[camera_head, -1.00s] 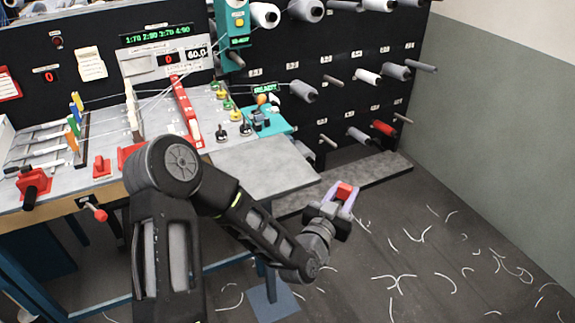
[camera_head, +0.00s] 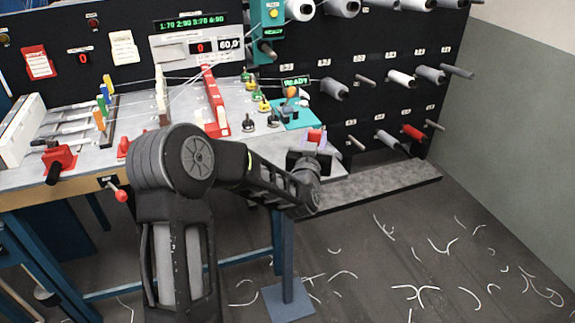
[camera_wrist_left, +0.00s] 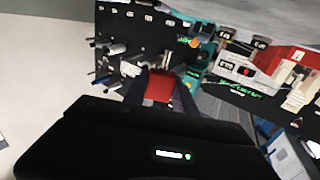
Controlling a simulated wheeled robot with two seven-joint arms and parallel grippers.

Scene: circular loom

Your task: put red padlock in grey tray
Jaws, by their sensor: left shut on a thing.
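My right gripper is not in view.
A teal stand (camera_head: 298,115) with a lit display stands near the table's right back. A red bar (camera_head: 214,105) and several small coloured pieces lie on the table. A black rack (camera_head: 385,100) with spools rises behind. White thread scraps litter the floor.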

